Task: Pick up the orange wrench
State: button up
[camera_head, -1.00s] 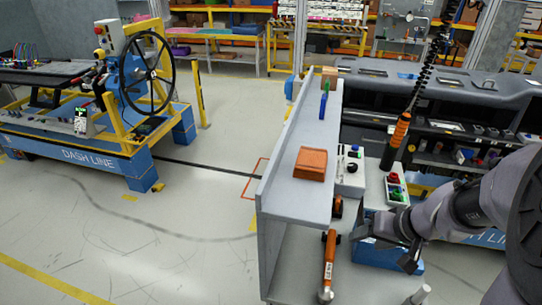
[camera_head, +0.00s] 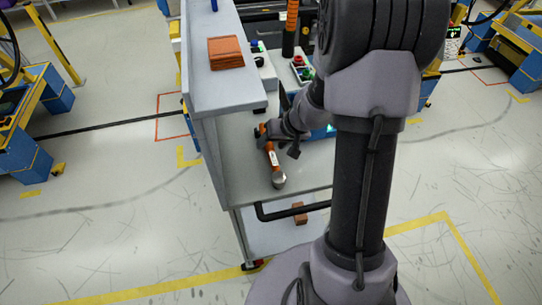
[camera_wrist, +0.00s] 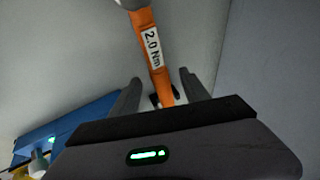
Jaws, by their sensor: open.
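The orange wrench (camera_head: 272,158) lies on the grey cart top, its round metal head toward the cart's front edge. My gripper (camera_head: 279,142) is over the rear part of its handle in the head view. In the wrist view, the wrench (camera_wrist: 155,68) has a white label reading "2.0 Nm". Its handle passes between the two fingers of my open gripper (camera_wrist: 160,88), with a gap on each side. The rear end of the handle is partly hidden behind the gripper body. I cannot tell the height of the fingers above the cart top.
A raised grey shelf (camera_head: 213,92) runs along the left of the cart top, with an orange-brown box (camera_head: 225,53) on it. A button box (camera_head: 301,69) stands behind my gripper. A blue object (camera_wrist: 68,128) is at lower left in the wrist view.

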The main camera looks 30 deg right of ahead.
jog(key=shift+x, duration=0.8)
jog(key=shift+r, duration=0.1)
jog(key=shift+c, duration=0.4)
grip_shut()
